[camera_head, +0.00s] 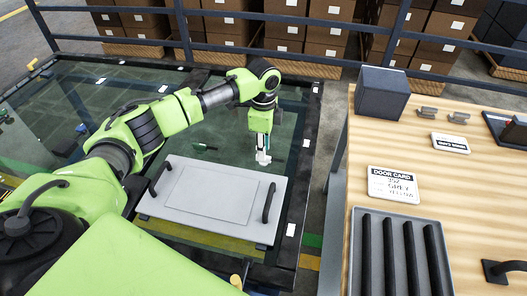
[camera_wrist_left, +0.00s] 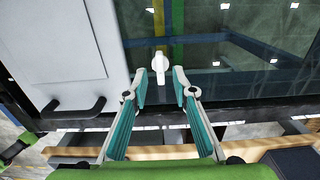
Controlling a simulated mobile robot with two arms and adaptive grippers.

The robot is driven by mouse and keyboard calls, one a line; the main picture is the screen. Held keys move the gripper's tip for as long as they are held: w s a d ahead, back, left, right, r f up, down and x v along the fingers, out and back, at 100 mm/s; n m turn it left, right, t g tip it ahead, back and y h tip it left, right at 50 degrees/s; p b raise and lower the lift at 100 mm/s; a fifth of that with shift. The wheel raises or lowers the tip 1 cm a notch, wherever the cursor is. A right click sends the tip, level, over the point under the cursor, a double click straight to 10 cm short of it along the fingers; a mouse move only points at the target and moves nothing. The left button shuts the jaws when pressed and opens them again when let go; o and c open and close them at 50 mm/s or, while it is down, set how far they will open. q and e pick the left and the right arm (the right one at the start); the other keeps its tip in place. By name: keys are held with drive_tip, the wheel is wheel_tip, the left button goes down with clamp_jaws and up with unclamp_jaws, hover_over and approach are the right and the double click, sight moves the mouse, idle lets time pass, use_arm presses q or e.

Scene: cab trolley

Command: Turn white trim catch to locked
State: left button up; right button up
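The white trim catch (camera_wrist_left: 160,64) shows in the left wrist view as a small white lever over the dark glass, just beyond my open fingertips. It looks roughly lengthwise in that view. My left gripper (camera_wrist_left: 160,80) is open, its two pale-tipped fingers on either side of the line to the catch, with a visible gap between them. I cannot tell whether either finger touches it. In the head view my left gripper (camera_head: 263,157) points down just beyond the grey panel, and its fingers hide most of the catch. My right gripper is not in view.
A grey panel (camera_head: 212,198) with two black handles lies close to the gripper; it also shows in the left wrist view (camera_wrist_left: 68,45). A wooden bench (camera_head: 441,183) at right holds a door card (camera_head: 393,184), a ribbed tray (camera_head: 359,253) and a dark box (camera_head: 382,93). A rail (camera_head: 330,62) runs behind.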

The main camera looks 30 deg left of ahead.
use_arm(q)
drive_tip(key=shift+f, duration=1.3)
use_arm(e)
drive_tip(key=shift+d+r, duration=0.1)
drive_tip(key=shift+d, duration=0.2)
use_arm(q)
clamp_jaws()
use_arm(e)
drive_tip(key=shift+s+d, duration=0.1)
